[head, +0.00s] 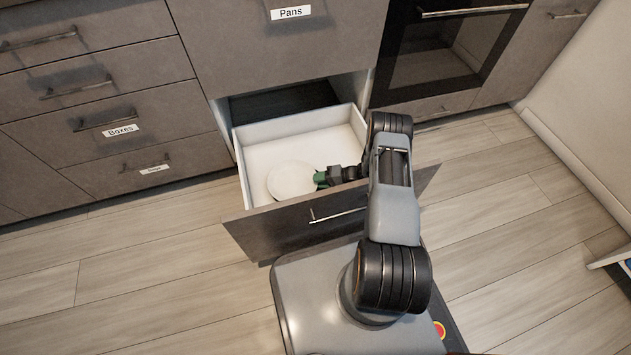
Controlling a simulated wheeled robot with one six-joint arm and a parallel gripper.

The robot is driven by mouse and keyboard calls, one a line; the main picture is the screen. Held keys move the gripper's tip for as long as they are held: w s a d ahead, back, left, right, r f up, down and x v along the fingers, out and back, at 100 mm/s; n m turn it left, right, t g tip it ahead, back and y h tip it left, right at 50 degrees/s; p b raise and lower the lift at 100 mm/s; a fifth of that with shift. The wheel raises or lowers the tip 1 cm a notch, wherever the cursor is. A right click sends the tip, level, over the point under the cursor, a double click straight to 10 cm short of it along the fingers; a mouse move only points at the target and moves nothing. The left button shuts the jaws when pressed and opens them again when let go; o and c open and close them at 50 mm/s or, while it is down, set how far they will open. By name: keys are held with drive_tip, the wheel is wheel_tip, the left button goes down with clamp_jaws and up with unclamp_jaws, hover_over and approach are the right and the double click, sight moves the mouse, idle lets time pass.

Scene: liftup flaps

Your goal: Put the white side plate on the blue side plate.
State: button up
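A white plate (292,181) lies in the open bottom drawer, toward its front left. My gripper (319,179), with a green part showing, is down inside the drawer at the right edge of the plate. The view is too small to tell whether its fingers are open or shut on the rim. No blue plate shows in the head view.
The open drawer (245,150) has white walls and a dark front with a bar handle (338,214). Closed drawers labelled Pans (290,12) and Boxes (120,131) are around it. An oven (440,50) stands at the right.

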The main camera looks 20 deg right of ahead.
drive_tip(key=p+v, duration=0.2)
drive_tip(key=v, duration=0.6)
drive_tip(key=shift+d+r, duration=0.25)
drive_tip(key=shift+d, duration=0.1)
drive_tip(key=shift+s+d+r, duration=0.15)
drive_tip(key=shift+d, duration=0.05)
drive_tip(key=s+a+r+n+g+h, duration=0.1)
drive_tip(key=a+r+n+g+h, duration=0.15)
drive_tip(key=r, duration=0.95)
drive_tip(key=s+a+r+n+g+h, duration=0.1)
drive_tip(key=a+r+g+h, duration=0.2)
drive_tip(key=r, duration=0.8)
drive_tip(key=s+a+r+t+h, duration=0.1)
drive_tip(key=s+a+r+h, duration=0.1)
drive_tip(key=s+r, duration=0.5)
drive_tip(key=s+a+r+n+t+h, duration=0.1)
drive_tip(key=s+a+r+t+h, duration=0.1)
drive_tip(key=s+r+h, duration=0.3)
wheel_tip(320, 180, up, 4)
drive_tip(key=s+a, duration=0.1)
drive_tip(key=s, duration=0.1)
drive_tip(key=shift+s+a+f, duration=0.15)
drive_tip(key=shift+s+f, duration=0.05)
drive_tip(key=shift+s, duration=0.05)
drive_tip(key=shift+r+p, duration=0.1)
drive_tip(key=shift+p, duration=0.2)
